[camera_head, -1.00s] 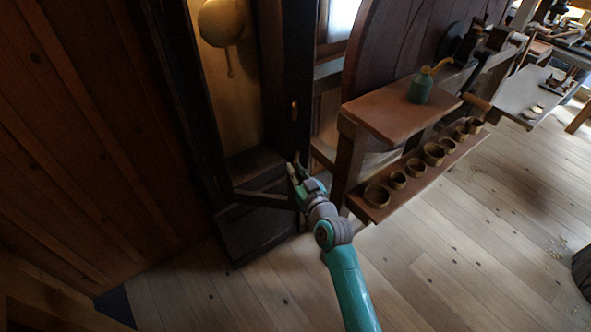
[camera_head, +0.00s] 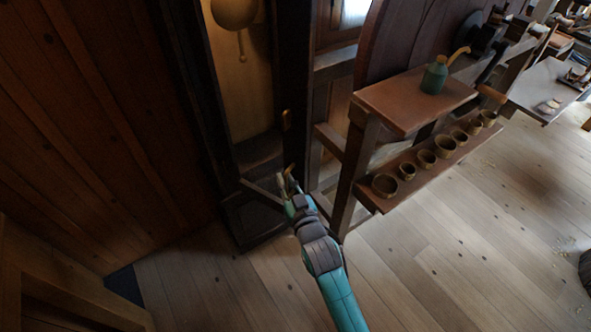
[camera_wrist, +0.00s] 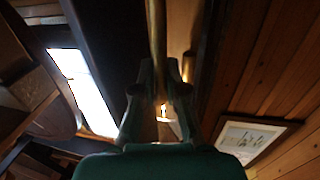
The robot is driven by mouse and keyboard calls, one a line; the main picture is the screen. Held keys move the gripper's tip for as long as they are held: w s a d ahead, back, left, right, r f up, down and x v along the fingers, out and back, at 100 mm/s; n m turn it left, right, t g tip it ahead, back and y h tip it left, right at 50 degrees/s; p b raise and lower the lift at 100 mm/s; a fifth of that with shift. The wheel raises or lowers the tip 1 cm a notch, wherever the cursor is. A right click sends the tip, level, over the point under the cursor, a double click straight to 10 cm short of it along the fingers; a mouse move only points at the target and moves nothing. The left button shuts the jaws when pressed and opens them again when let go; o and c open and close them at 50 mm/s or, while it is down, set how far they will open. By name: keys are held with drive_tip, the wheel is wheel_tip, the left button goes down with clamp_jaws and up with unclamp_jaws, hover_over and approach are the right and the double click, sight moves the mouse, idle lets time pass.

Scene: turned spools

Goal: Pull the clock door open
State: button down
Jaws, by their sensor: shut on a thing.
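The tall clock is a dark wooden case (camera_head: 187,75) at the upper middle of the head view. Inside hang a brass pendulum bob (camera_head: 233,12) and its thin rod end. The dark upright stile of the clock door (camera_head: 289,60) stands to the right, with a small brass fitting (camera_head: 286,120) on it. My gripper (camera_head: 290,182) is at the lower part of this stile. In the wrist view my gripper (camera_wrist: 161,95) is shut on an upright brass bar (camera_wrist: 157,35), apparently the door handle. My fingers hide part of it. How far the door stands open is hard to tell.
A wooden bench (camera_head: 405,100) with a green oil can (camera_head: 434,76) stands close to the right of my arm. Its lower shelf (camera_head: 440,172) holds several turned cups. Plank floor (camera_head: 440,260) is free in front. A plank wall (camera_head: 90,120) is at left.

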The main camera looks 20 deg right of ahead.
drive_tip(key=s+a+h, duration=0.1)
drive_tip(key=s+a, duration=0.1)
drive_tip(key=a, duration=0.7)
drive_tip(key=s+a+m+h, duration=0.1)
drive_tip(key=s+a, duration=0.2)
drive_tip(key=a, duration=0.6)
drive_tip(key=c, duration=1.2)
unclamp_jaws()
drive_tip(key=s, duration=1.2)
